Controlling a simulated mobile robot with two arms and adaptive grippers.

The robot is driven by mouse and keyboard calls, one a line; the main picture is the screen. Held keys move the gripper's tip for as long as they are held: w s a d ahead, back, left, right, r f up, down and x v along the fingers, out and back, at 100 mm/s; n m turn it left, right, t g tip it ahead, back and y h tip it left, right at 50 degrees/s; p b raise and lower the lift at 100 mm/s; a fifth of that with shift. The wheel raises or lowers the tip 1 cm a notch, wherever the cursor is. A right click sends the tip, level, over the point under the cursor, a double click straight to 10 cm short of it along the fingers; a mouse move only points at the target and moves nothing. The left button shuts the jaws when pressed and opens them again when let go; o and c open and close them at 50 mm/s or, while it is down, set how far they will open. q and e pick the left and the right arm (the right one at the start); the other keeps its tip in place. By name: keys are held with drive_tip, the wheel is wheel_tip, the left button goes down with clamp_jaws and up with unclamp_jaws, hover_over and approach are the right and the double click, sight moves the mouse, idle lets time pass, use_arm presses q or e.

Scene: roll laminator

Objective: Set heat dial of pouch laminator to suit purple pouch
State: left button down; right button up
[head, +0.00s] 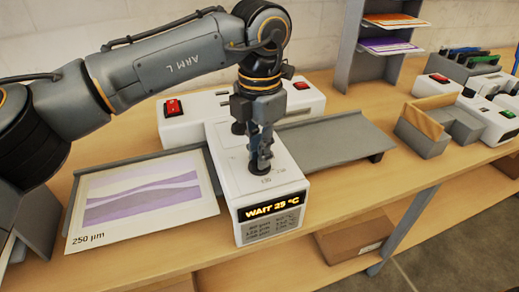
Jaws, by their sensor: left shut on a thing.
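The white pouch laminator (278,186) stands on the wooden bench. Its front display (272,207) glows orange and reads WAIT and about 25 °C. A grey panel (274,226) below it lists thicknesses and temperatures too small to read surely. The purple pouch (142,200), a white sheet with purple waves marked 250 µm, lies on the grey tray at left. My left gripper (260,164) points down onto the laminator's top and is shut on the heat dial there. Its fingers hide most of the dial, so its setting cannot be read. My right gripper is not in view.
A grey output tray (335,140) extends to the right of the laminator. Red switches (173,107) sit on its rear housing. A grey rack (350,50) holds orange and purple sheets. Other white devices and a wooden block (424,121) stand at right. A cardboard box (353,238) is underneath.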

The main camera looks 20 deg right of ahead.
use_arm(q)
drive_tip(key=m, duration=0.6)
drive_tip(key=shift+p, duration=0.3)
drive_tip(key=m, duration=0.6)
drive_tip(key=shift+m+p, duration=0.35)
drive_tip(key=shift+m, duration=0.05)
drive_tip(key=m, duration=0.4)
drive_tip(key=m+p, duration=0.1)
drive_tip(key=m, duration=0.3)
drive_tip(key=shift+m, duration=0.6)
drive_tip(key=c, duration=1.4)
unclamp_jaws()
